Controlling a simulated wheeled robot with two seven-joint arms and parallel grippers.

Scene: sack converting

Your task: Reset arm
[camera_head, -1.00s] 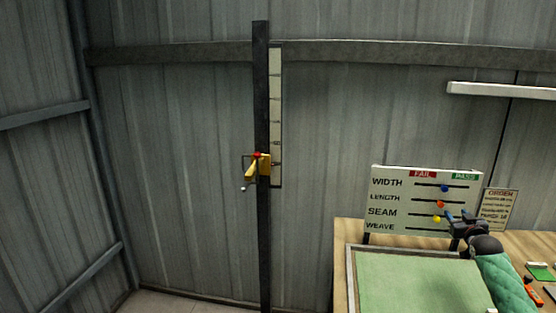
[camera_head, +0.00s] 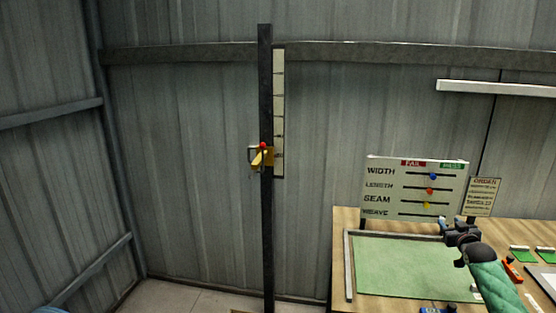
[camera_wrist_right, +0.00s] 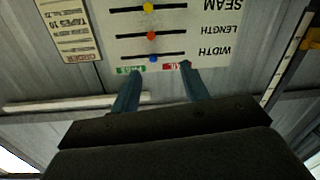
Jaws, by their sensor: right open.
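My right gripper (camera_head: 444,222) is at the lower right of the head view, at the end of my arm in a green quilted sleeve. It is over the far part of the table, in front of the lower right part of the check board (camera_head: 415,187). In the right wrist view the two blue fingers of the right gripper (camera_wrist_right: 160,78) stand apart with nothing between them. The board shows upside down there, with its blue, red and yellow sliders. My left gripper is not in view.
A wooden table (camera_head: 340,245) carries a green mat (camera_head: 410,268) with a grey rim. Small green cards and a red-orange tool (camera_head: 513,270) lie at its right. An order sign (camera_head: 484,196) stands beside the board. A dark post (camera_head: 266,220) with a yellow slide (camera_head: 262,157) stands left.

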